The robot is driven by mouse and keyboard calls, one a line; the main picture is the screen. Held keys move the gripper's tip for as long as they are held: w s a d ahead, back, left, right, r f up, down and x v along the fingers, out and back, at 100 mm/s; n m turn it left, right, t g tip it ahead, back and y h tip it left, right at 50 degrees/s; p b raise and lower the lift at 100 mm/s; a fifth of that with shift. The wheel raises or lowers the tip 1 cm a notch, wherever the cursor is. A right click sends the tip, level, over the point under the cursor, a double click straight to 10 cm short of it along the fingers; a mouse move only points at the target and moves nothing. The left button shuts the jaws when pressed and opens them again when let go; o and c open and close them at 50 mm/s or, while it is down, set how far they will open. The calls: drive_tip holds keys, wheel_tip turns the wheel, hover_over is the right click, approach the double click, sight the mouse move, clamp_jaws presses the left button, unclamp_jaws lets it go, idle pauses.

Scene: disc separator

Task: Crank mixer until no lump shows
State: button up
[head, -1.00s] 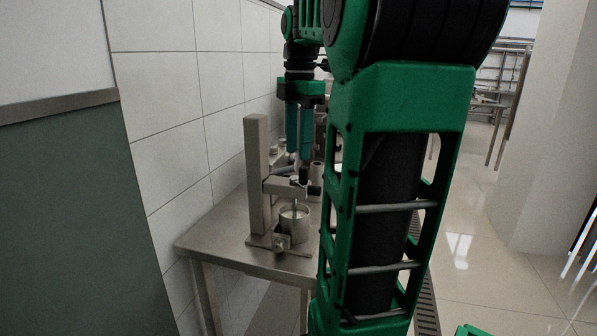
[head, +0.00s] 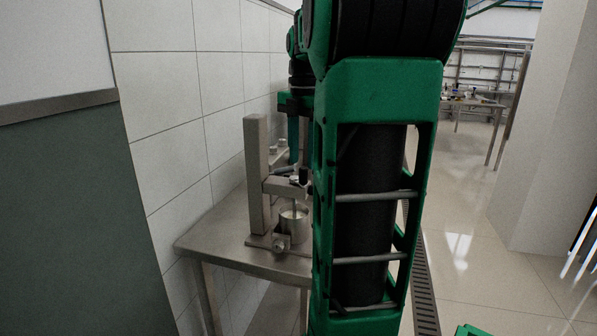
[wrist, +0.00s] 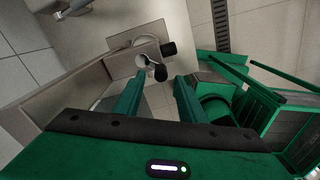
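The mixer stands on a steel table, with an upright post (head: 257,178), a side arm and a metal cup (head: 293,224) beneath it. The cup's contents are too small to make out, so I cannot tell whether a lump shows. In the wrist view a black crank knob (wrist: 160,73) appears just beyond and between my fingertips, beside a second dark knob (wrist: 169,48). My gripper (wrist: 157,80) is open, its two teal fingers apart on either side of the knob in the picture. In the head view my gripper points down above the mixer, partly hidden by my arm.
The steel table (head: 218,238) stands against a tiled wall (head: 165,100) on the left. More metal parts (head: 279,150) stand behind the mixer. Open tiled floor (head: 475,215) lies to the right, with a drain grate (head: 424,280) along it.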

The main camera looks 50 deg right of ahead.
sight(303, 167)
drive_tip(key=shift+f, duration=2.2)
clamp_jaws()
